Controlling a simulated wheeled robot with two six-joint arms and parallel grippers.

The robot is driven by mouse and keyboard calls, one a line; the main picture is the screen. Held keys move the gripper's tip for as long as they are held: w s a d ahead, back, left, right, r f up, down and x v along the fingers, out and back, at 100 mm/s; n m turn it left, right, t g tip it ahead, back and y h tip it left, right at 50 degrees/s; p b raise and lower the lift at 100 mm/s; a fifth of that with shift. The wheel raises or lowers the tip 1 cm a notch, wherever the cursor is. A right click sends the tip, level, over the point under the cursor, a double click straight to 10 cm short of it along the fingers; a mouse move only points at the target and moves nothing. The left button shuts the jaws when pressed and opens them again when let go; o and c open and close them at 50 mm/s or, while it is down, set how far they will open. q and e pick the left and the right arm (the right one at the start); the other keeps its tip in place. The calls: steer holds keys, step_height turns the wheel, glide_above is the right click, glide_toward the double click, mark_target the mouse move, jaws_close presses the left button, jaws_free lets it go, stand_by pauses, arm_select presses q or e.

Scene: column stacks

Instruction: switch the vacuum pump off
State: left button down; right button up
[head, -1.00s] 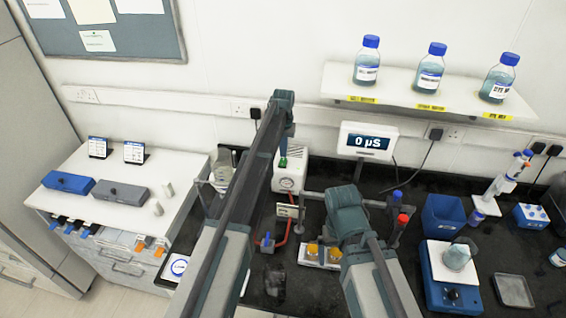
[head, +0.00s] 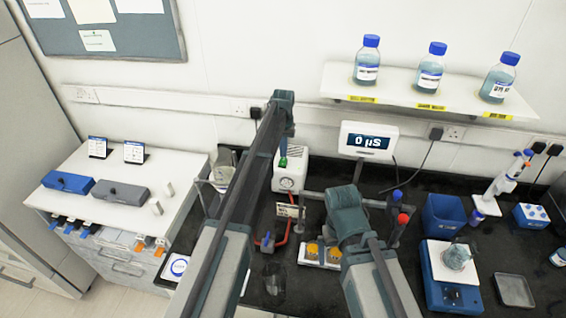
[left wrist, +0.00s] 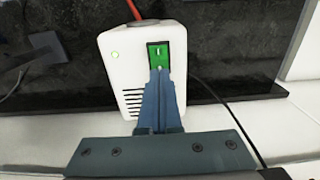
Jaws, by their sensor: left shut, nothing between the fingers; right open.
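The vacuum pump (head: 287,181) is a white box with a round dial, on the dark bench by the back wall. My left gripper (head: 284,160) is shut and empty, in front of the pump. In the left wrist view its fingertips (left wrist: 160,71) overlap the switch's lower part; I cannot tell whether they press it. My right arm shows in the head view, but its gripper is hidden.
A glass rail with blue-topped and red-topped taps (head: 402,219) stands right of the pump. A red hose (head: 279,243) runs in front of it. A display reading 0 µS (head: 369,141) is behind. Amber vials (head: 311,251) sit near my right arm.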

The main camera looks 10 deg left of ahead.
arm_select(q)
steer(key=shift+f+b, duration=0.75)
steer(key=shift+f, duration=0.1)
steer(key=shift+r, duration=0.15)
step_height(320, 180, up, 7)
steer(key=p, duration=0.7)
stand_by(0.3)
